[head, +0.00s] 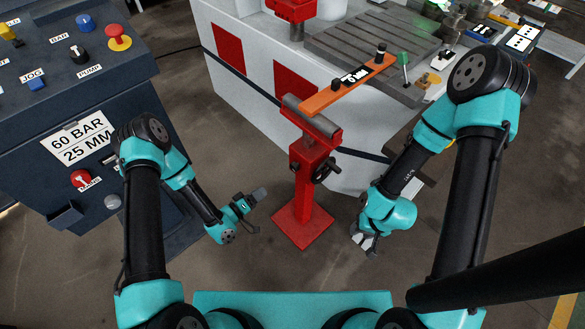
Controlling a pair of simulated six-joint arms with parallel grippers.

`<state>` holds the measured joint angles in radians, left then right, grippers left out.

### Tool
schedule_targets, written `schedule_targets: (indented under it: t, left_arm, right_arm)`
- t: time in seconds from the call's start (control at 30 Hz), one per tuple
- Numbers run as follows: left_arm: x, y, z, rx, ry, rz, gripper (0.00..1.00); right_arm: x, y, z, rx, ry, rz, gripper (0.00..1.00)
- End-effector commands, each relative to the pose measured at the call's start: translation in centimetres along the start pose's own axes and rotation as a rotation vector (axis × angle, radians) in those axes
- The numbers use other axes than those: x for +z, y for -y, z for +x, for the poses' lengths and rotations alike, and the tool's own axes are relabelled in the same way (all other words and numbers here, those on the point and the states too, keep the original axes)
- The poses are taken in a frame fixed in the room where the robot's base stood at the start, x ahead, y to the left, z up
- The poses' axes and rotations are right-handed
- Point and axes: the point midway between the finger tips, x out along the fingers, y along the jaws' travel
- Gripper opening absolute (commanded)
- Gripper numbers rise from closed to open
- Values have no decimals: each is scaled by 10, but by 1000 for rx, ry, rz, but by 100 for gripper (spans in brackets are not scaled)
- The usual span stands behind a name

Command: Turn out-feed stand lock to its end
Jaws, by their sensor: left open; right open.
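The red out-feed stand (306,190) stands upright on the floor on a square base plate, in the middle of the head view. A grey roller (310,115) lies across its top. The stand lock, a black handwheel-like knob (327,170), sits on the right side of the post. My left gripper (259,196) is open and empty, left of the post and apart from it. My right gripper (366,244) is open and empty, low to the right of the stand and below the lock, not touching it. Its fingers are partly hidden by its wrist.
An orange bar (345,84) with a label reaches from the machine table (375,45) over the roller. The white machine body (250,75) stands behind. A dark control console (90,110) stands at left. Floor around the stand's base is clear.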

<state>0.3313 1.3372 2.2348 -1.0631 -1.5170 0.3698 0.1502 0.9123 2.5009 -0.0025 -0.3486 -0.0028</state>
Motion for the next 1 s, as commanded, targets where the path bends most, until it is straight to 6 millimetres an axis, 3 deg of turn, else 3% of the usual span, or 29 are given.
schedule_targets:
  t: [0.27, 0.47, 1.0]
  left_arm:
    - [0, 0, 2, 0, 0, 2, 67]
    - [0, 0, 18, 2, 2, 3, 67]
    - [1, 0, 104, 3, 2, 5, 67]
  right_arm:
    - [0, 0, 0, 0, 0, 0, 43]
    - [0, 0, 0, 0, 0, 0, 43]
    - [0, 0, 0, 0, 0, 0, 43]
